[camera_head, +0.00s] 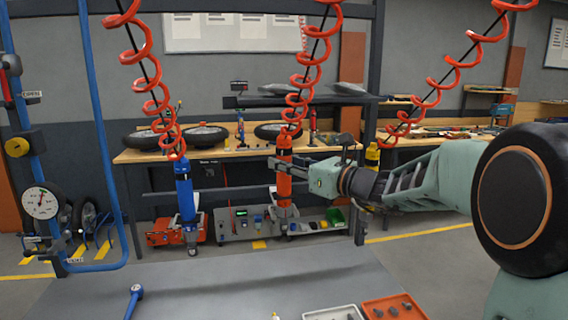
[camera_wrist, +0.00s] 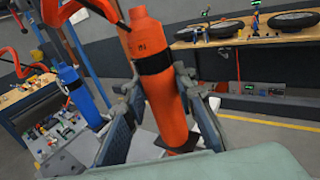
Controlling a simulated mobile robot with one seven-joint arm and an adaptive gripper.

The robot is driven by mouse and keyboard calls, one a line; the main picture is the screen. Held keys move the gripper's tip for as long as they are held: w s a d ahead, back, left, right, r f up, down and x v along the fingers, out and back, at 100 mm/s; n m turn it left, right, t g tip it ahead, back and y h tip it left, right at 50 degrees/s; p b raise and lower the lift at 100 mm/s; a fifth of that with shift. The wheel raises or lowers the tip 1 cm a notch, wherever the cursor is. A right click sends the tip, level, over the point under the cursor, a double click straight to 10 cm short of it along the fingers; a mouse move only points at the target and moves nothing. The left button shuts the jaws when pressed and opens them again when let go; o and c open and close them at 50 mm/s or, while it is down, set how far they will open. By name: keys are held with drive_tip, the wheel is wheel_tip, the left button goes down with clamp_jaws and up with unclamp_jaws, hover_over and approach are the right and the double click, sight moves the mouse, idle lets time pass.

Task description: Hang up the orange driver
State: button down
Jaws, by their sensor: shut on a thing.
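The orange driver (camera_head: 284,178) hangs upright below a red coiled hose (camera_head: 300,75) in the head view. My gripper (camera_head: 282,166) reaches in from the right and is shut on its body. In the wrist view the orange driver (camera_wrist: 165,90) stands between the two fingers of my gripper (camera_wrist: 165,105), with a dark band around it.
A blue driver (camera_head: 186,195) hangs from another coiled hose at left. A yellow driver (camera_head: 372,155) is partly hidden behind my arm. The grey worktop (camera_head: 230,285) below is mostly clear, with an orange tray (camera_head: 394,308) and a white tray at its front right.

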sight(289, 180)
drive_tip(key=shift+f+b, duration=1.9)
drive_tip(key=shift+f, duration=0.1)
idle(1.8)
drive_tip(key=c, duration=1.5)
unclamp_jaws()
drive_tip(key=shift+f, duration=0.15)
drive_tip(key=v, duration=1.2)
